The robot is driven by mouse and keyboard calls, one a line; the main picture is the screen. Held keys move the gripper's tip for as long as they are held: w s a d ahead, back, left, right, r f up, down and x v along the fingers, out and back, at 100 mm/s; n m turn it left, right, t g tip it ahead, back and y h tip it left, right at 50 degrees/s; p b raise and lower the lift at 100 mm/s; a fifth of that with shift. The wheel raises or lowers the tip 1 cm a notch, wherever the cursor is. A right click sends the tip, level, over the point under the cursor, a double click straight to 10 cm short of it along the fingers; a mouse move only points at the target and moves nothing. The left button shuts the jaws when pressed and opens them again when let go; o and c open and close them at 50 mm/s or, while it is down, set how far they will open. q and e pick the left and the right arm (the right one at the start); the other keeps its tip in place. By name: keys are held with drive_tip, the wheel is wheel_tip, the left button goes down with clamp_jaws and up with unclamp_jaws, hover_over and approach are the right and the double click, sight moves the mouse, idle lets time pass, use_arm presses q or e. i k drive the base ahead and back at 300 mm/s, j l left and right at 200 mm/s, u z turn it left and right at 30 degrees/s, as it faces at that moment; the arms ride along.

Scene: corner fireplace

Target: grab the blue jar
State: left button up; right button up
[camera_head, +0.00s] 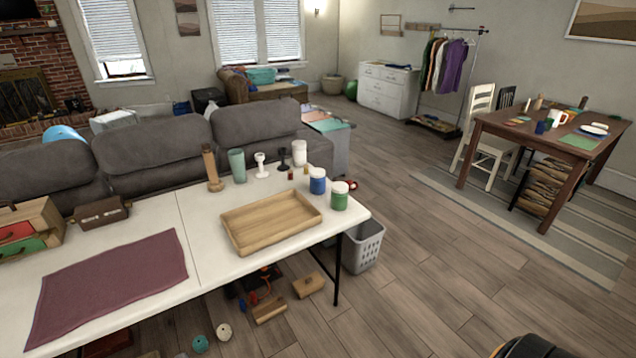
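The blue jar (317,183) stands upright near the right end of the white folding table (205,262). It has a white top and a blue body. A similar green jar (339,197) stands just in front of it and to its right, close to the table's right edge. A shallow wooden tray (236,242) lies to the left of both jars. Neither of my grippers shows in this view, and nothing is holding the blue jar. A dark rounded part at the bottom right edge looks like part of my own body.
Behind the tray stand a wooden bottle (212,170), a green cup (237,166), a white candlestick (261,165), a black one (284,162) and a white canister (299,153). A maroon cloth (110,285) lies left. A laundry basket (363,248) stands below right. Floor to the right is open.

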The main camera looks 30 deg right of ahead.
sight(317, 186)
drive_tip(key=i+l, duration=0.15)
drive_tip(key=l, duration=0.3)
drive_tip(key=i+l+u, duration=0.15)
drive_tip(key=l, duration=0.25)
drive_tip(key=i+l, duration=0.1)
drive_tip(key=l, duration=0.35)
drive_tip(key=i+l+u, duration=0.15)
drive_tip(key=l, duration=0.3)
